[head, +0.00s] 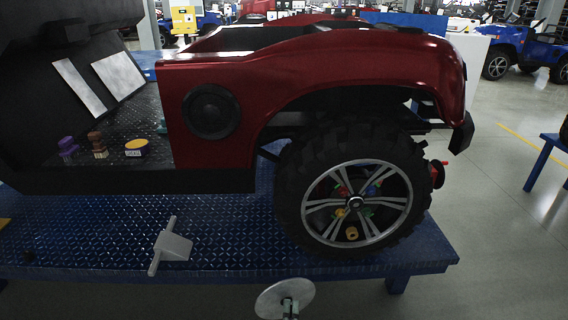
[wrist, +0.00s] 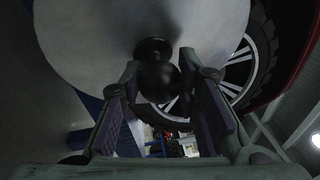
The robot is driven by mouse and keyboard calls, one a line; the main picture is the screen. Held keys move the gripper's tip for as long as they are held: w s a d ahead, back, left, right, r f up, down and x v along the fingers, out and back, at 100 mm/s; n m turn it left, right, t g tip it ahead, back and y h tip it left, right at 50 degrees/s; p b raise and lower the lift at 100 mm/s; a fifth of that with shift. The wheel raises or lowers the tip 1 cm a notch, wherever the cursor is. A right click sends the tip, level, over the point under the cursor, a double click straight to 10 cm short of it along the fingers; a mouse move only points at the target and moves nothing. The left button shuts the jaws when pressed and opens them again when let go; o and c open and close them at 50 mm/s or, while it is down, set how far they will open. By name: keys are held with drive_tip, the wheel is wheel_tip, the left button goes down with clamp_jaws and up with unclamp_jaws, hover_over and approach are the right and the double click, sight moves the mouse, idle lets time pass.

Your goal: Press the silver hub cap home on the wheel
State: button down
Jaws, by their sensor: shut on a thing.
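The silver hub cap (head: 270,301) is a pale round disc at the bottom centre of the head view, in front of the blue platform and below the wheel. In the wrist view the hub cap (wrist: 90,40) fills the upper part, with a dark round knob on its near side. My gripper (wrist: 160,78) is shut on that knob, a finger on each side. The wheel (head: 300,165) is on the red car, with a black tyre and silver spokes. Coloured pieces show around its hub. The hub cap is apart from the wheel in the head view. Part of the wheel (wrist: 240,70) shows behind the cap in the wrist view.
The blue tread-plate platform (head: 225,225) lies under the car (head: 330,60). A grey T-shaped piece (head: 174,247) lies on it. Floor right of the platform is clear.

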drive_tip(key=shift+s+a+f+n+y, duration=0.2)
drive_tip(key=shift+s+a+n+y, duration=0.1)
drive_tip(key=shift+a+y, duration=0.15)
drive_tip(key=shift+s+a+f+n+y, duration=0.2)
drive_tip(key=shift+s+a+y, duration=0.05)
drive_tip(key=shift+a+y, duration=0.2)
drive_tip(key=c, duration=1.8)
unclamp_jaws()
clamp_jaws()
